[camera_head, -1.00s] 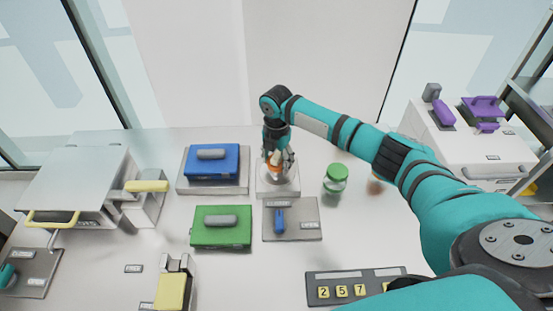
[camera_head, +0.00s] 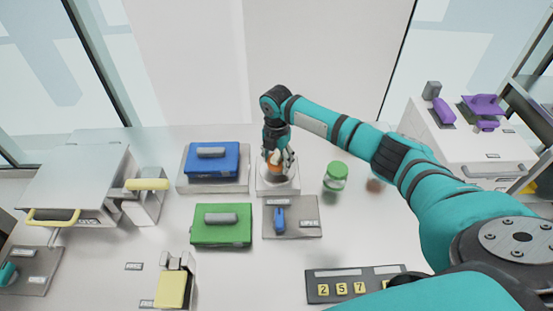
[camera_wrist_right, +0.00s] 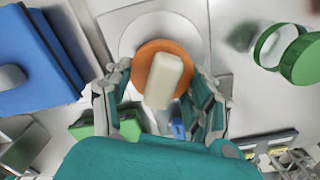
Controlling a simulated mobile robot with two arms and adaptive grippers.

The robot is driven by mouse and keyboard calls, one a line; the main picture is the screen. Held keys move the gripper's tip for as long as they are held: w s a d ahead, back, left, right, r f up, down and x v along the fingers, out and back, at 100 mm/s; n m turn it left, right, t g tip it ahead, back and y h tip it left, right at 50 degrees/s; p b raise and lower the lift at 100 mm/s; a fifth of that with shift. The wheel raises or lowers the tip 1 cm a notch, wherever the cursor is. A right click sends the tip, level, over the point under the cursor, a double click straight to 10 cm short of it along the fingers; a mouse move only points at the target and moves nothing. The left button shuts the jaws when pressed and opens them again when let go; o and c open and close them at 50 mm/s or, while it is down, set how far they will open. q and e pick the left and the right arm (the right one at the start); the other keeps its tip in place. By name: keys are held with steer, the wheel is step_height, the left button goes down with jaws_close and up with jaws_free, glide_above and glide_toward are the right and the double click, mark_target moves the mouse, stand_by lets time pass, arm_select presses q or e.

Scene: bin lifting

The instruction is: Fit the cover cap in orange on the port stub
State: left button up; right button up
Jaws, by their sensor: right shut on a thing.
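The orange cover cap (camera_wrist_right: 150,53) is a round disc with a cream grip block (camera_wrist_right: 165,80) on top. My right gripper (camera_head: 279,168) points down and is shut on the cap, with a finger on each side of it in the right wrist view (camera_wrist_right: 163,92). The cap also shows as a small orange patch (camera_head: 274,167) between the fingers in the head view. It is over the round white base (camera_head: 288,187) on a pale square plate. The port stub itself is hidden under the cap and fingers, so I cannot tell whether the cap is seated. My left gripper is out of view.
A blue case (camera_head: 212,163) stands close left of the base, a green case (camera_head: 222,225) front left. A blue lever (camera_head: 280,219) on a grey plate is just in front. Number panel (camera_head: 322,291) is at the front.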

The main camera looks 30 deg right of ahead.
mark_target(277, 156)
steer(key=shift+f, duration=0.15)
stand_by(0.3)
steer(key=o, duration=1.6)
steer(key=shift+r+p, duration=3.2)
steer(key=shift+r, duration=0.05)
steer(key=shift+f, duration=0.1)
